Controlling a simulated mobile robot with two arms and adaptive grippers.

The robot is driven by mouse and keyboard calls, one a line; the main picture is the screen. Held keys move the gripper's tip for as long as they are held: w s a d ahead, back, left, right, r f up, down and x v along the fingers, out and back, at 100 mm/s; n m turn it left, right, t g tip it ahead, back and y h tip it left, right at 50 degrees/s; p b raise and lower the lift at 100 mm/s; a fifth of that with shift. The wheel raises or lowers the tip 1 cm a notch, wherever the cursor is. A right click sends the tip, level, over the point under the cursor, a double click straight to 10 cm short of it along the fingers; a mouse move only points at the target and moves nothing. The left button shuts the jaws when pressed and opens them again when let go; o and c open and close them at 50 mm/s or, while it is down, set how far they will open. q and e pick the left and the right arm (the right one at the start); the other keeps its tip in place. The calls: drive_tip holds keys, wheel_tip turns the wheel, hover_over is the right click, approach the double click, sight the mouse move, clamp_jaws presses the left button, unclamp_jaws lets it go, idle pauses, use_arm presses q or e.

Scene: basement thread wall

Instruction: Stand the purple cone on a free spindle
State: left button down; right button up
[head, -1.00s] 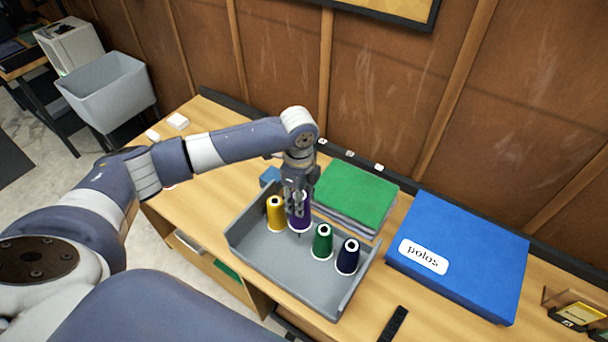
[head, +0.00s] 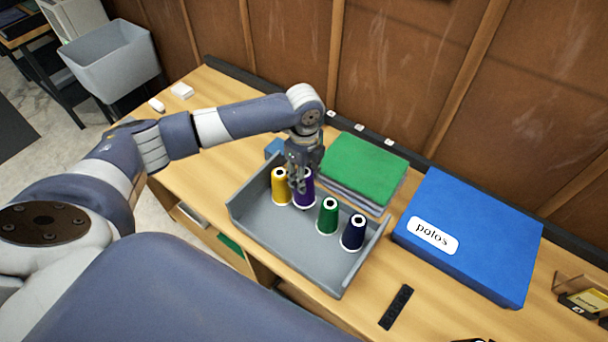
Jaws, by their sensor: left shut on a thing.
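The purple cone (head: 307,190) is in the grey tray (head: 285,243) area, in the head view, between the yellow cone (head: 280,188) and the green cone (head: 327,217). My left gripper (head: 299,181) comes down from above and is shut on the purple cone, covering part of its top and front. The cone looks upright, its base close to the tray floor. I cannot tell whether it touches the floor or sits around a spindle. The navy cone (head: 353,233) stands at the right of the row. No bare spindle shows clearly.
A folded green cloth stack (head: 365,165) lies just behind the tray. A blue box labelled polos (head: 475,235) is to the right. A black strip (head: 396,307) lies in front of it. The tray's front floor is clear. A wooden wall closes off the back.

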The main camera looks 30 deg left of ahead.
use_arm(q)
wheel_tip(320, 180, down, 4)
drive_tip(key=b, duration=0.4)
drive_tip(key=shift+f, duration=0.85)
drive_tip(key=shift+p, duration=0.35)
drive_tip(key=shift+f, duration=0.35)
drive_tip(key=c, duration=0.9)
unclamp_jaws()
